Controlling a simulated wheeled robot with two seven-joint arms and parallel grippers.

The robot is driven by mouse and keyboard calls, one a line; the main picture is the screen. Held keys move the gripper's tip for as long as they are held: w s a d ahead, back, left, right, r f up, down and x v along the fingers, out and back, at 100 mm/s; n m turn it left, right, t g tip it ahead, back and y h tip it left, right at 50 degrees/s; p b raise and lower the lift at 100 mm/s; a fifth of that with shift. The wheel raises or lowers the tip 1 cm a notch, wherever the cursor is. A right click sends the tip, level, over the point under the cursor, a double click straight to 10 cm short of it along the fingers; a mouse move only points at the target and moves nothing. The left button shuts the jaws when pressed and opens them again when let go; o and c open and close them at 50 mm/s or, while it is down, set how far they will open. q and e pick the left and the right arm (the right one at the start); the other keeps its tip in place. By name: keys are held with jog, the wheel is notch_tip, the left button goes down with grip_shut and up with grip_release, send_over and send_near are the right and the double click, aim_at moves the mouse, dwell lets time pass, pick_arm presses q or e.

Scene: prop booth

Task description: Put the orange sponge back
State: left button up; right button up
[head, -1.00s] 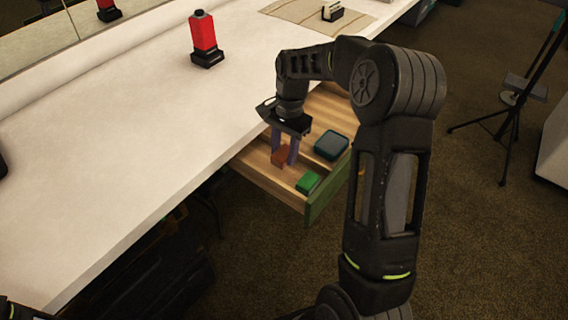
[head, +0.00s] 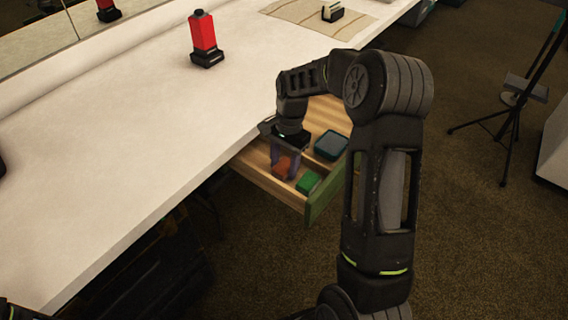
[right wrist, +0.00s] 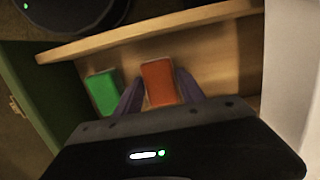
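The orange sponge (head: 284,166) is low in the near compartment of the open wooden drawer (head: 262,177). My right gripper (head: 285,163) points down into the drawer with one finger on each side of the sponge. In the right wrist view the orange sponge (right wrist: 158,82) fills the space between the two purple-grey fingers, with no clear gap. Whether its underside touches the drawer floor is hidden. My left gripper is out of view; only a bit of my left arm shows at the lower left corner.
A green block (head: 308,182) lies beside the sponge in the same compartment. A dark blue-green box (head: 331,145) is beyond the divider (right wrist: 150,31). The white counter (head: 130,150) overhangs the drawer's left side. A red bottle-like object (head: 205,38) stands on it.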

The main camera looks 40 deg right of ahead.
aim_at(288, 161)
jog(key=shift+o, duration=1.3)
jog(key=shift+r, duration=0.1)
notch_tip(288, 161, up, 12)
jog(key=d+p, duration=0.1)
jog(key=shift+w+d, duration=0.25)
jog(key=shift+d, duration=0.1)
